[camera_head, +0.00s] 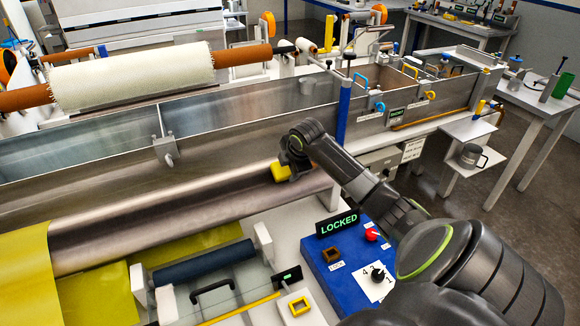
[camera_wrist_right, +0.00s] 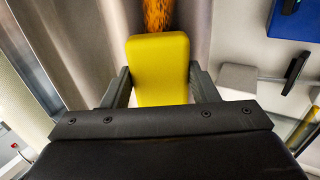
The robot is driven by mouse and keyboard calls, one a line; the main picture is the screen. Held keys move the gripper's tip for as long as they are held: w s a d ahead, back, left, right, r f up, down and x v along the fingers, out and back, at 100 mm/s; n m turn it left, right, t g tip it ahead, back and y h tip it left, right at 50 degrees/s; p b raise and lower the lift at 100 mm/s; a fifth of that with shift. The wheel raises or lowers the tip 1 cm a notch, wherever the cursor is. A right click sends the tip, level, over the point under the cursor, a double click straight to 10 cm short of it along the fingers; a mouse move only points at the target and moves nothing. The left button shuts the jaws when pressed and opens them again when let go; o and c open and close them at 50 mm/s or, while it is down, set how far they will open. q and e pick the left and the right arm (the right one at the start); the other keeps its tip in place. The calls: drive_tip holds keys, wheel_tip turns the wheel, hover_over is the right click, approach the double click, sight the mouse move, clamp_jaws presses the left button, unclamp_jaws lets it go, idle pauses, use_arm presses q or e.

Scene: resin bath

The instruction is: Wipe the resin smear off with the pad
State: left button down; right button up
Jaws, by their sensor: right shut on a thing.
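The yellow pad (camera_head: 281,172) is between the fingers of my right gripper (camera_head: 289,163), which is shut on it, over the long metal roller or trough surface in the middle of the head view. In the right wrist view the pad (camera_wrist_right: 160,70) sits squarely between both dark fingers. The orange-brown resin smear (camera_wrist_right: 158,14) lies on the metallic surface just beyond the pad's far edge; part of it may be hidden under the pad. My left gripper is not in view.
A blue post (camera_head: 343,112) rises behind my right wrist. A dark blue roller (camera_head: 203,262) and yellow sheet (camera_head: 25,280) are at front left. A white roll (camera_head: 132,75) spans the back.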

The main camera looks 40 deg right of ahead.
drive_tip(key=shift+w+f, duration=0.15)
drive_tip(key=shift+f, duration=0.1)
drive_tip(key=shift+d+r, duration=0.1)
drive_tip(key=shift+d, duration=0.05)
